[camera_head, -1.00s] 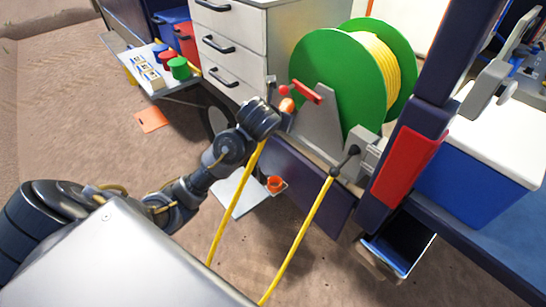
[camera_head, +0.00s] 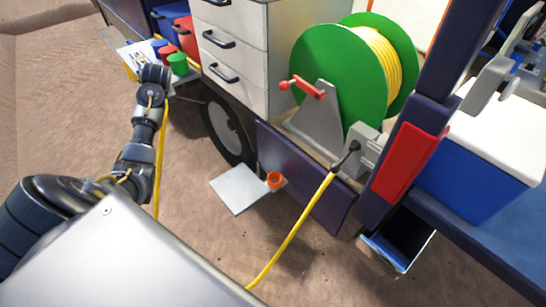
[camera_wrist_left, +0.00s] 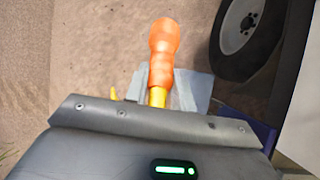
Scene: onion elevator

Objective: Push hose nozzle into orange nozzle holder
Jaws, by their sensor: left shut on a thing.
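The orange hose nozzle (camera_wrist_left: 163,60) shows in the left wrist view, sticking out beyond my left gripper (camera_wrist_left: 157,97), which is shut on it or on the yellow hose just behind it. The orange nozzle holder (camera_head: 275,180) is a small cup low on the vehicle's side, beside a grey plate. The left arm is up and left of it, well apart. My right gripper is not in view.
A green reel (camera_head: 335,75) with yellow hose stands on the vehicle, its red crank (camera_head: 303,86) facing left. The hose runs from a grey outlet down to the ground. A grey plate (camera_head: 238,189), a wheel (camera_head: 228,132) and a shelf with colored cans (camera_head: 178,64) are nearby.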

